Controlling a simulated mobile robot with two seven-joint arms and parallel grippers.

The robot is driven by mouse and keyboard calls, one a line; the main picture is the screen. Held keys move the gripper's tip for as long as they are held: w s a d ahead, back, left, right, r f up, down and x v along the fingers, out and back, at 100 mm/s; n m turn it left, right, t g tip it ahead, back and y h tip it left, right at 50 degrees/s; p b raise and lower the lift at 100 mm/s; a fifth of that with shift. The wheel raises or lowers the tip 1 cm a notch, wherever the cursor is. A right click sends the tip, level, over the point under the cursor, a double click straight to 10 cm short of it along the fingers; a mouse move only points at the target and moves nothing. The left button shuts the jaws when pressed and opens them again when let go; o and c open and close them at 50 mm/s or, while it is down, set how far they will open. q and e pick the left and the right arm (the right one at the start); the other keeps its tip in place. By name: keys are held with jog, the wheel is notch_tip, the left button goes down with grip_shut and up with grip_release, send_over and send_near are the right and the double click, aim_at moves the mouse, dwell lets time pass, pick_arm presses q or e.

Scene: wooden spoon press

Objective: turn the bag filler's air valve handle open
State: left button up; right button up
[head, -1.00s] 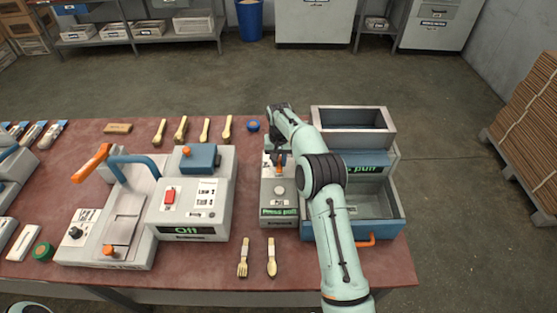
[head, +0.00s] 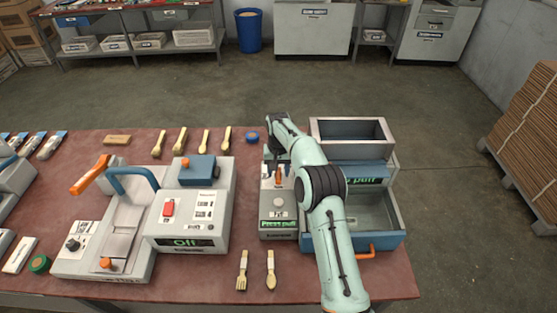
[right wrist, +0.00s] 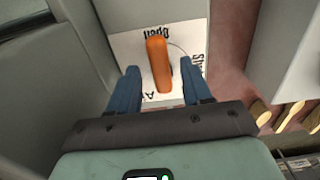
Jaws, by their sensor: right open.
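The orange air valve handle (right wrist: 158,62) stands over a white label plate (right wrist: 125,47) in the right wrist view. The handle (head: 278,178) also shows small on the grey bag filler (head: 278,222), whose display reads "Press puff". My right gripper (right wrist: 161,70) is open, with one blue finger on each side of the handle and visible gaps between. In the head view the right gripper (head: 276,169) is partly hidden by its arm. My left gripper is out of view.
A metal hopper and bin unit (head: 352,240) is right of the filler, under my right arm. A press (head: 190,220) with an orange-tipped lever is to the left. Wooden cutlery (head: 242,270) lies in front, more behind. The red table (head: 110,160) has some clear patches.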

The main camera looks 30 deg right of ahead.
aim_at(278, 174)
notch_tip(278, 174, up, 13)
dwell(0.3)
jog(key=shift+f, duration=0.15)
dwell(0.4)
